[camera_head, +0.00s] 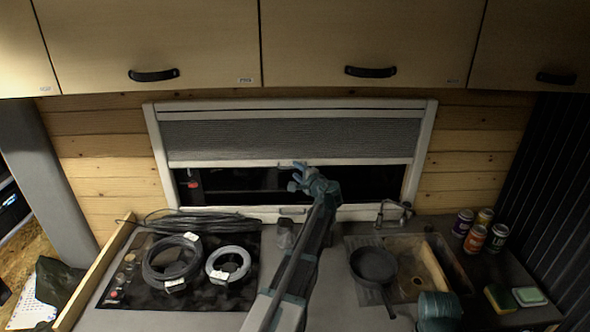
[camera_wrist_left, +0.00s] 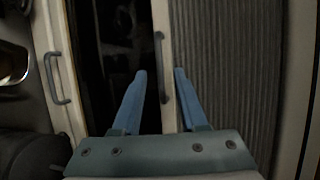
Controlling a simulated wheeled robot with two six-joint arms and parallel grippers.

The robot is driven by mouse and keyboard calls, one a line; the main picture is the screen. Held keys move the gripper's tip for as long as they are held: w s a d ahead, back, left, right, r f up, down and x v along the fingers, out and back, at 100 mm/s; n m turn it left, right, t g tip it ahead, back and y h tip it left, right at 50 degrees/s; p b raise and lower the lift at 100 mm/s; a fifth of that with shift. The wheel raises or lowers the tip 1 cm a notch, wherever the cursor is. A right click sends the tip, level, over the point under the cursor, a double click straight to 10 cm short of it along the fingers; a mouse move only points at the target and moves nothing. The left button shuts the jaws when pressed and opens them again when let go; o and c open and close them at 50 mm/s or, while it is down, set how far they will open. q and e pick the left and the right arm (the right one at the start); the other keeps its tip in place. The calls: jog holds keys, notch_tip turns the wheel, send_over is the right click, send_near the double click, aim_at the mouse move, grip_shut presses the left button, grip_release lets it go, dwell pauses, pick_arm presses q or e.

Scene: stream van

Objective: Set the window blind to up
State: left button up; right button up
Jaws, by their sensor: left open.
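The window blind (camera_head: 290,138) has grey pleated fabric in a pale frame and covers about the upper half of the window. Its pale bottom bar (camera_head: 240,163) lies level above the dark bare glass. In the left wrist view, turned sideways, the fabric (camera_wrist_left: 225,70) is at right and the bar (camera_wrist_left: 166,30) carries a small dark handle (camera_wrist_left: 161,65). My left gripper (camera_head: 300,178) is at the bar's middle. Its open fingers (camera_wrist_left: 160,88) lie on either side of the bar in the picture; contact cannot be told.
Wooden cupboards (camera_head: 370,40) hang above the window. The counter below holds coiled cables (camera_head: 172,262) at left, a dark pan (camera_head: 373,264) by the sink, a tap (camera_head: 394,212) and several cans (camera_head: 474,239) at right. A second handle (camera_wrist_left: 57,78) sits on the lower frame.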

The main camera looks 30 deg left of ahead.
pick_arm(q)
jog(key=v, duration=0.4)
jog(key=shift+s+d+p, duration=0.15)
jog(key=shift+d+p, duration=0.1)
jog(key=shift+p, duration=0.15)
jog(key=shift+r, duration=0.1)
jog(key=shift+c, duration=0.3)
